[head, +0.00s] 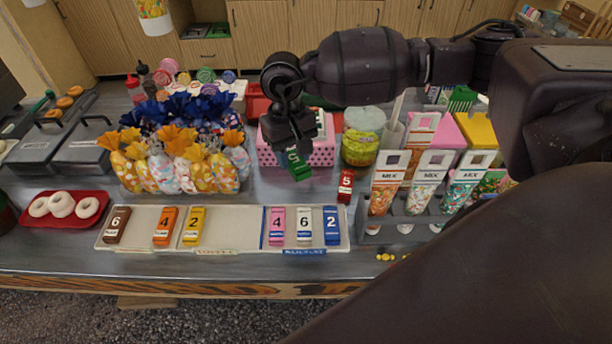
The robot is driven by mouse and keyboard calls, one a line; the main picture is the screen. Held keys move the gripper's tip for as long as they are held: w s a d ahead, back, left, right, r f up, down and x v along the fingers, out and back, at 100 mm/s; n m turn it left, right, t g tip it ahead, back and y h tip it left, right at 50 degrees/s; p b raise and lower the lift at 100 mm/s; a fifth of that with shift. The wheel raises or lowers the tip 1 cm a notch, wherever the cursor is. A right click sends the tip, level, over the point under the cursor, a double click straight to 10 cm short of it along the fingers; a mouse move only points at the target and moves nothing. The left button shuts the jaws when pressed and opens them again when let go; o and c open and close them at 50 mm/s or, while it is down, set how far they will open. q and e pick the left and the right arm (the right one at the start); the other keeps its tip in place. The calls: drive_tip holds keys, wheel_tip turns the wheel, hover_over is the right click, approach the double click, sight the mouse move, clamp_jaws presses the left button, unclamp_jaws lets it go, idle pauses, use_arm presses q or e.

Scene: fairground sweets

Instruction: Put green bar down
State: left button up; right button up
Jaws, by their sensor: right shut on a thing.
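A green bar (299,166) with a pale number on it is held tilted in my right gripper (294,146), in front of the pink dotted box. The bar appears to be above the counter. My right gripper is shut on it; the fingers partly hide its upper end. A long pale tray (228,240) on the counter has two sections. Brown (117,225), orange (165,227) and yellow (193,226) bars stand in the left section. Pink (277,227), white (304,226) and blue (331,226) bars stand in the right one. My left gripper is not in view.
A red bar (346,186) stands behind the tray's right end. A rack of mix bags (384,233) is at right, wrapped sweets (180,170) at back left, and a red donut tray (66,222) at far left. The tray's left section has gaps between bars.

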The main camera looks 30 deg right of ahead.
drive_tip(key=w+d+r+n+t, duration=0.1)
drive_tip(key=d+n, duration=0.3)
drive_tip(key=n, duration=1.1)
drive_tip(key=w+d+r+n+t+h, duration=0.1)
drive_tip(key=w+d+n+t, duration=0.1)
drive_tip(key=n, duration=1.3)
drive_tip(key=w+d, duration=0.1)
drive_tip(key=d, duration=0.1)
drive_tip(key=shift+d, duration=0.3)
drive_tip(key=shift+r, duration=0.1)
